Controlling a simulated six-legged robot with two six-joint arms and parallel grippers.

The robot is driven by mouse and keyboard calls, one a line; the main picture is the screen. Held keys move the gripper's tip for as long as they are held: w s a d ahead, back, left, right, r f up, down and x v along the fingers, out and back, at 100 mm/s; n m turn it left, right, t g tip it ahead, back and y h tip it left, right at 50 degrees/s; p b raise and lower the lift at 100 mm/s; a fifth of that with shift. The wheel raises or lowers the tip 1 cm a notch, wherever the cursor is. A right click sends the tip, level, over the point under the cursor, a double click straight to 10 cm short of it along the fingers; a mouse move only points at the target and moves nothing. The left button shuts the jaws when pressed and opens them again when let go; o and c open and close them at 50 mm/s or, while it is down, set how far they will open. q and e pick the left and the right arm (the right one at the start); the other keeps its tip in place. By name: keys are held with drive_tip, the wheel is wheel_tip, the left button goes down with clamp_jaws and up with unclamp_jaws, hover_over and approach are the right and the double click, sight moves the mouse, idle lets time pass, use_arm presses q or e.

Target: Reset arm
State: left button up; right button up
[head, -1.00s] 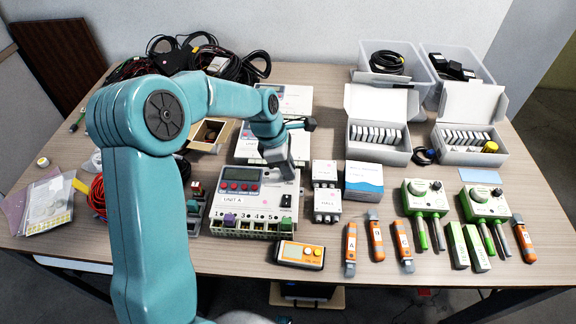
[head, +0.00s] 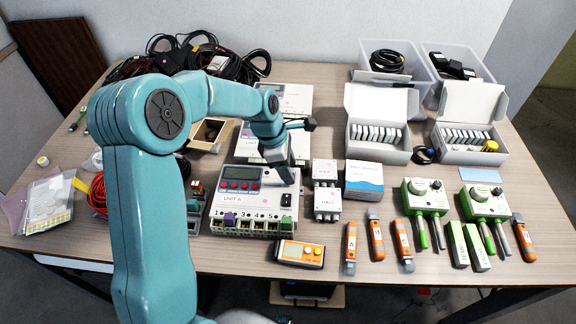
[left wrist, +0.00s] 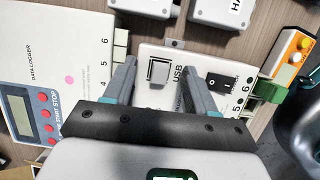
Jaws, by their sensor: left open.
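A data logger marked UNIT A (head: 232,203), with a dark display, red buttons and numbered terminals, lies at the table's front middle. My left gripper (head: 291,180) is over its upper right part. In the left wrist view my left gripper (left wrist: 158,70) is open, fingers apart and pointing at the logger's top face. A square socket marked USB (left wrist: 158,71) shows between the fingers, with nothing held. A black rocker switch (left wrist: 219,84) is just right of the right finger. Whether the fingertips touch the logger cannot be told. My right gripper is not in view.
An orange-and-white handheld meter (head: 300,253) lies in front of the logger. White sensor boxes (head: 326,201) stand close on its right, a second logger (head: 250,148) behind. Orange tools (head: 376,240) and green instruments (head: 425,198) fill the front right. Cables (head: 210,60) are heaped behind.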

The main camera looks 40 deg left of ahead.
use_arm(q)
drive_tip(key=shift+r, duration=0.15)
drive_tip(key=shift+r+p, duration=3.05)
drive_tip(key=shift+r, duration=0.35)
